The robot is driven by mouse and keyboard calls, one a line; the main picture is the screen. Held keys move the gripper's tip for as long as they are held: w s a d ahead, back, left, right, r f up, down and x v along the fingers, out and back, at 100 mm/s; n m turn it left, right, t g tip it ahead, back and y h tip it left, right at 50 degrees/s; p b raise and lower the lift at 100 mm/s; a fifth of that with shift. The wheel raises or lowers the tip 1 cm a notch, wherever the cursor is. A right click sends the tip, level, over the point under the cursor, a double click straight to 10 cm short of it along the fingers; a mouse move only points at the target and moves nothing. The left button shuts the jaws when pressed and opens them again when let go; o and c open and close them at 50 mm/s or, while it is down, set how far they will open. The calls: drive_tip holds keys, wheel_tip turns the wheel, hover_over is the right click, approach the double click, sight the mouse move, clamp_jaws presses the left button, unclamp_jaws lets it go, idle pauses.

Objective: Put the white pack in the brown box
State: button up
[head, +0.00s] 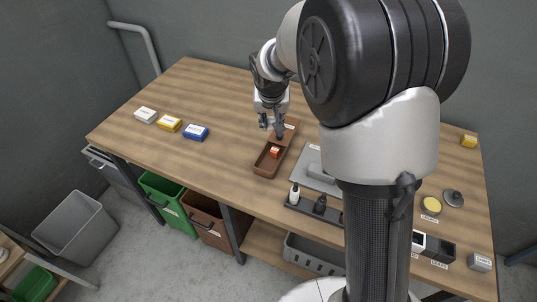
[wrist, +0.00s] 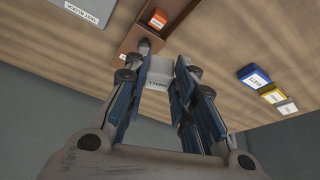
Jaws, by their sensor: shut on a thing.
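My gripper (head: 272,124) is over the table near the far end of the brown box (head: 262,168). In the wrist view my gripper (wrist: 156,64) is shut on a white pack (wrist: 159,74) with a dark-lettered label, held between the two fingers. The held pack cannot be made out clearly in the head view. The open brown box also shows in the wrist view (wrist: 129,46), beyond the fingers. An orange pack (head: 274,152) lies inside the box. Another white pack (head: 145,114) lies on the table at the left.
A yellow pack (head: 168,124) and a blue pack (head: 196,132) lie in a row beside the white one on the table. Green (head: 168,203) and brown (head: 207,220) bins sit below the table's front edge.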

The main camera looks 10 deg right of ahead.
wheel_tip(320, 180, down, 14)
drive_tip(key=b, duration=0.3)
drive_tip(key=shift+w+a+r+b, duration=0.1)
drive_tip(key=shift+r+b, duration=0.1)
drive_tip(key=shift+b, duration=0.15)
drive_tip(key=shift+f+b, duration=0.4)
drive_tip(key=shift+b, duration=0.15)
drive_tip(key=o, duration=0.9)
drive_tip(key=shift+o, duration=0.2)
drive_tip(key=shift+r, duration=0.2)
